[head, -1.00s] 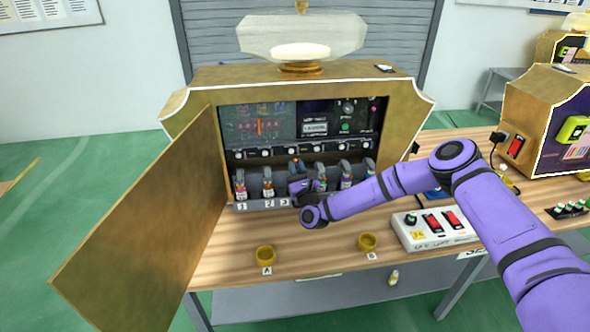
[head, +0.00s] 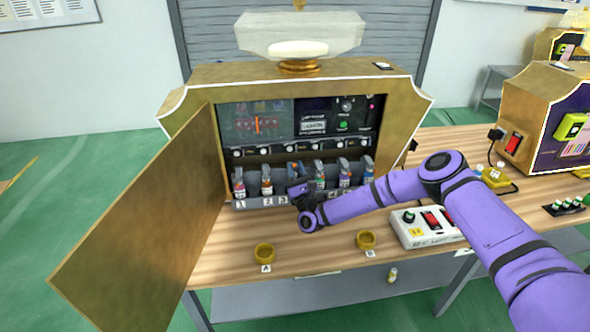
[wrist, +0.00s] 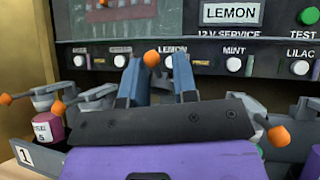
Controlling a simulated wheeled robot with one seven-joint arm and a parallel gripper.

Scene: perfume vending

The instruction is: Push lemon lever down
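The dispenser (head: 200,88) stands open on the table. Its row of bottles and levers is inside, above numbered slots. In the wrist view the LEMON label (wrist: 172,49) is on the panel just beyond my fingertips. An orange lever knob (wrist: 151,58) below it, apparently the lemon lever's, shows between the fingertips. My gripper (wrist: 157,66) has its two blue fingers apart, pointing at the panel; contact with the lever cannot be told. In the head view my gripper (head: 298,188) is at the third slot and hides part of it.
More orange-tipped levers flank my gripper, one at left (wrist: 58,108) and one at right (wrist: 278,136). The open door (head: 140,230) stands at the left.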

